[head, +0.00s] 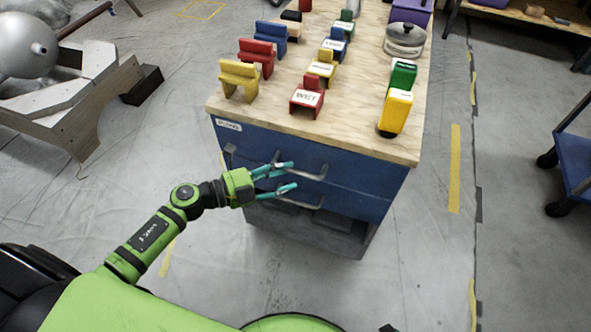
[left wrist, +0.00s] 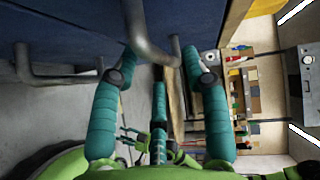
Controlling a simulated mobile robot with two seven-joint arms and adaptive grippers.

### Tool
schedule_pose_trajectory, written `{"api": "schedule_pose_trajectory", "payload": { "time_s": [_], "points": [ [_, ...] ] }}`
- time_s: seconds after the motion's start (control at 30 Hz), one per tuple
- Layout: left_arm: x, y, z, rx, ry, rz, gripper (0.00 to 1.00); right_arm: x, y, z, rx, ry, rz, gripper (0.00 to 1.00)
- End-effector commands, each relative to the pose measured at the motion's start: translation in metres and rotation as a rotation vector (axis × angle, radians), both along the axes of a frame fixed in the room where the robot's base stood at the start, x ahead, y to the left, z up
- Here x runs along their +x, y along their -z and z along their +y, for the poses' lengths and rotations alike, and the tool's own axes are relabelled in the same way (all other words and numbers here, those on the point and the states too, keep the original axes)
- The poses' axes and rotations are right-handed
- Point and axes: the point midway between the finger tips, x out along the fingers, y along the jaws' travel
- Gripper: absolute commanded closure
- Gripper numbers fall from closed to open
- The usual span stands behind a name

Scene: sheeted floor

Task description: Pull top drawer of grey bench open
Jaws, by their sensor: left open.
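The bench (head: 230,160) has a plywood top, blue drawer fronts and a grey lower part. Its top drawer (head: 360,175) looks closed, with a grey bar handle (head: 323,172). My left gripper (head: 291,176), with teal fingers and a green palm, is open at the left part of this handle. In the left wrist view, my left gripper (left wrist: 166,65) has its fingertips on either side of a bent metal handle (left wrist: 140,42). I cannot tell whether they touch it. A second handle (left wrist: 24,72) shows at the left there. My right gripper is not in view.
A wooden frame (head: 75,115) stands at the left and a blue cart (head: 575,165) at the right. The floor before the bench is clear.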

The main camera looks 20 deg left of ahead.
Motion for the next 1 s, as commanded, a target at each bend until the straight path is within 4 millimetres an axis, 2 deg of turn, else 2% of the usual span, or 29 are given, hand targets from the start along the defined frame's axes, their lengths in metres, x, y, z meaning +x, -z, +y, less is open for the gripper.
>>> {"api": "schedule_pose_trajectory", "payload": {
  "time_s": [0.2, 0.53, 0.57, 0.6, 0.67, 1.0],
  "points": [
    [0.018, 0.003, -0.019, -0.002, -0.002, -0.001, 0.54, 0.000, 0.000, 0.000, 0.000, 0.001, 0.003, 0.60],
    [0.022, 0.005, -0.023, -0.002, -0.002, 0.002, 0.54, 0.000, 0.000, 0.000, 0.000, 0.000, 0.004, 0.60],
    [0.021, 0.005, -0.023, -0.001, -0.003, 0.002, 0.58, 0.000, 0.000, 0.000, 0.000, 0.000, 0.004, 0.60],
    [0.021, 0.005, -0.023, -0.001, -0.003, 0.002, 0.74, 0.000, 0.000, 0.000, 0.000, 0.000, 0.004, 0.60],
    [0.021, 0.005, -0.023, -0.001, -0.003, 0.002, 0.98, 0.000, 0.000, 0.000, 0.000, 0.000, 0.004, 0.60],
    [0.020, 0.004, -0.022, -0.003, -0.004, 0.003, 1.00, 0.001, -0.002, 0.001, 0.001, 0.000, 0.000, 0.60]
  ]
}}
